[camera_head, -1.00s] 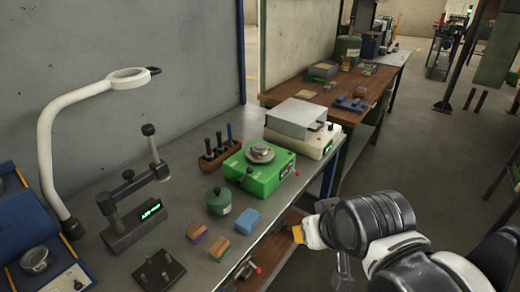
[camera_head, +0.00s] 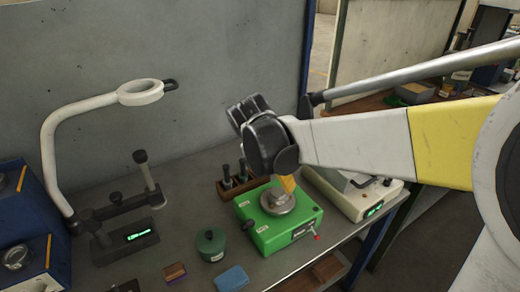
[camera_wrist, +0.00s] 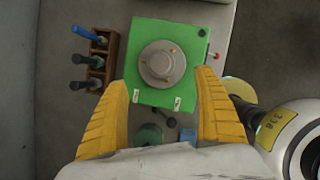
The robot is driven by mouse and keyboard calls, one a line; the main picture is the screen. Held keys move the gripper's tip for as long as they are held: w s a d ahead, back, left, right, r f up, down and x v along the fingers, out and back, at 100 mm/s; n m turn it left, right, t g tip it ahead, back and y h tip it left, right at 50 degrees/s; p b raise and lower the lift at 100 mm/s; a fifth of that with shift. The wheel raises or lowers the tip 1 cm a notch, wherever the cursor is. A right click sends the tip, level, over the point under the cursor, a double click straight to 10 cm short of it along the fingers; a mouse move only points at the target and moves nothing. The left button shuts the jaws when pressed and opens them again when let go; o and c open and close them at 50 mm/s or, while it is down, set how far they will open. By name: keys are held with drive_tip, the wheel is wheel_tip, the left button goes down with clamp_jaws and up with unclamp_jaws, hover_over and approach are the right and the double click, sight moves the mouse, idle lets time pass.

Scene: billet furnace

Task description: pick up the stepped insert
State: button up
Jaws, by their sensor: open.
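A grey round stepped piece (camera_head: 278,200), which looks like the stepped insert, sits on top of a green box-shaped device (camera_head: 300,222). In the wrist view the stepped piece (camera_wrist: 162,64) shows as stacked round steps on the green device (camera_wrist: 145,97). I cannot tell where the insert ends and the device's plate begins. My gripper (camera_wrist: 163,80) is open and empty, its yellow fingers pointing toward the device on either side of the piece in the picture. In the head view my gripper (camera_head: 288,184) is above the piece, partly hidden by my arm.
A green lidded pot (camera_head: 210,244) and a blue block (camera_head: 231,279) are in front. A white magnifier lamp (camera_head: 60,130) stands at left.

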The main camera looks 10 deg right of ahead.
sight(278, 193)
drive_tip(key=shift+n, duration=0.5)
drive_tip(key=x, duration=0.2)
drive_tip(key=b+x, duration=0.1)
drive_tip(key=x, duration=0.1)
drive_tip(key=b+x, duration=0.1)
drive_tip(key=x, duration=0.1)
drive_tip(key=shift+w+a, duration=0.15)
drive_tip(key=shift+a, duration=0.1)
drive_tip(key=b+x, duration=0.1)
drive_tip(key=x, duration=0.1)
drive_tip(key=b+x, duration=0.1)
drive_tip(key=x, duration=0.2)
drive_tip(key=shift+d, duration=0.2)
drive_tip(key=shift+s, duration=0.3)
drive_tip(key=shift+c, duration=0.9)
drive_tip(key=c, duration=1.3)
